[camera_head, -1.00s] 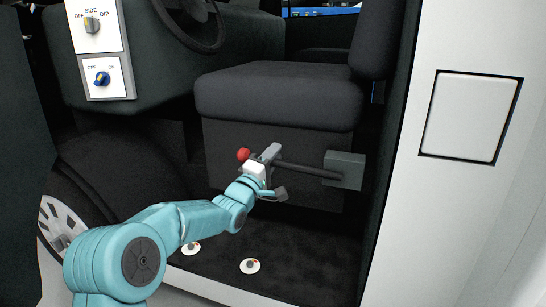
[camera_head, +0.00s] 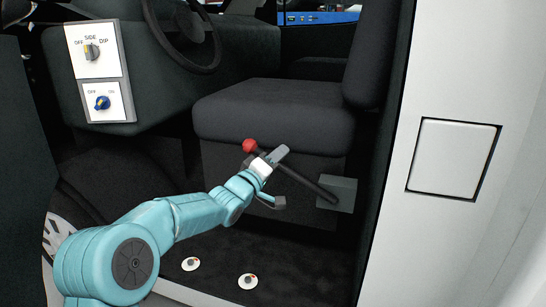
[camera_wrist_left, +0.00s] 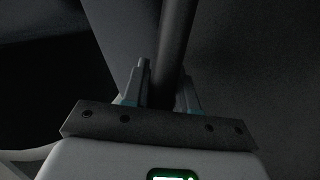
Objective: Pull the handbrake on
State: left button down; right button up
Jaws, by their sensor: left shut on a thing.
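The handbrake lever (camera_head: 312,185) is a dark rod with a red knob (camera_head: 249,146) at its free end. It runs from a grey pivot box (camera_head: 337,193) beside the seat base and slopes up to the left. My left gripper (camera_head: 275,160) is shut on the lever just behind the knob. In the left wrist view the lever (camera_wrist_left: 173,45) stands between my two fingers (camera_wrist_left: 160,88). The fingers hide part of the rod in the head view. My right gripper is not in view.
The driver's seat (camera_head: 275,115) is right above and behind the lever. A switch panel (camera_head: 97,50) and the steering wheel are at upper left. The white door pillar (camera_head: 450,160) is at right.

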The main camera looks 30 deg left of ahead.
pick_arm(q)
jog(key=shift+d+r+m+p, duration=0.2)
jog(key=shift+r+m+p, duration=0.1)
jog(key=shift+r, duration=0.2)
jog(key=shift+d+r+m+p, duration=0.15)
jog(key=shift+r+m, duration=0.15)
jog(key=shift+r, duration=0.15)
jog(key=c, duration=1)
grip_release()
jog(key=shift+d, duration=0.1)
jog(key=shift+f, duration=0.1)
jog(key=shift+f, duration=0.1)
jog(key=v, duration=1.6)
jog(key=shift+s+r+p, duration=0.15)
jog(key=shift+r+p, duration=0.05)
jog(key=shift+p, duration=0.2)
